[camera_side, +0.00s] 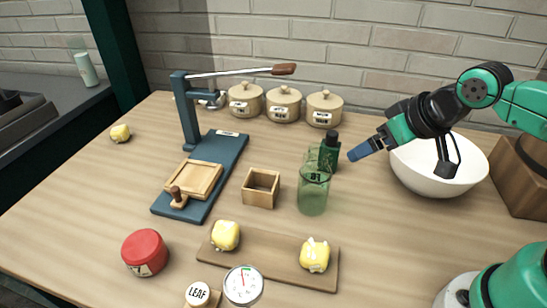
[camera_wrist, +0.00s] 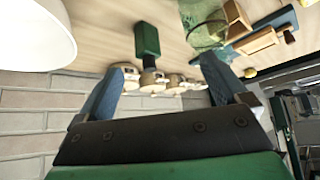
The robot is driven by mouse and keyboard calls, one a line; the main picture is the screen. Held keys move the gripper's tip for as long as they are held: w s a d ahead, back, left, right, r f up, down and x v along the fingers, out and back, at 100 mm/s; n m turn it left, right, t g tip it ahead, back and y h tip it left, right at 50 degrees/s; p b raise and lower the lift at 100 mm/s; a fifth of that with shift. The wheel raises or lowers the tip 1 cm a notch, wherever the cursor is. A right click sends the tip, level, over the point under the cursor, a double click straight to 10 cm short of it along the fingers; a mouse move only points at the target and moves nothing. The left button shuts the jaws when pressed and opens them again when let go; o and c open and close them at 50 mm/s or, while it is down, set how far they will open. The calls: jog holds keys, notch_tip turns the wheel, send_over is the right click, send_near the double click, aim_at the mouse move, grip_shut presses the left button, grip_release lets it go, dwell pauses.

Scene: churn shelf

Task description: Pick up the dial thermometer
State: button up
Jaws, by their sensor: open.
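The dial thermometer (camera_side: 243,285), with a round white face, a red needle and a metal rim, is at the front of the table at the bottom edge of the side view. It is beside the round LEAF stamp (camera_side: 198,293). It does not show in the wrist view. My gripper (camera_side: 358,153) is far from it, up at the right between the dark green bottle and the white bowl. In the wrist view my gripper (camera_wrist: 167,78) has its two blue fingers spread wide, with nothing held between them.
A dark green bottle (camera_side: 330,151) and a green glass (camera_side: 313,192) stand mid-table. A white bowl (camera_side: 455,172) is at right. A board (camera_side: 272,258) with yellow butter lumps lies behind the thermometer.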

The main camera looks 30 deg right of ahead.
notch_tip(320, 180, up, 5)
jog(key=n+g+y, duration=0.9)
jog(key=n+g, duration=0.1)
jog(key=n, duration=0.6)
send_near(248, 276)
jog(key=w+r, duration=0.2)
jog(key=s+a+n+g+y, duration=0.2)
jog(key=a+n+g, duration=0.15)
jog(key=n, duration=0.45)
jog(key=shift+g+y, duration=0.3)
jog(key=shift+g, duration=0.15)
notch_tip(248, 276, down, 7)
jog(key=shift+w+d+r, duration=0.1)
jog(key=shift+r, duration=0.1)
jog(key=shift+f, duration=0.25)
jog(key=shift+x, duration=2.8)
jog(key=c, duration=1.3)
jog(key=shift+c, duration=0.2)
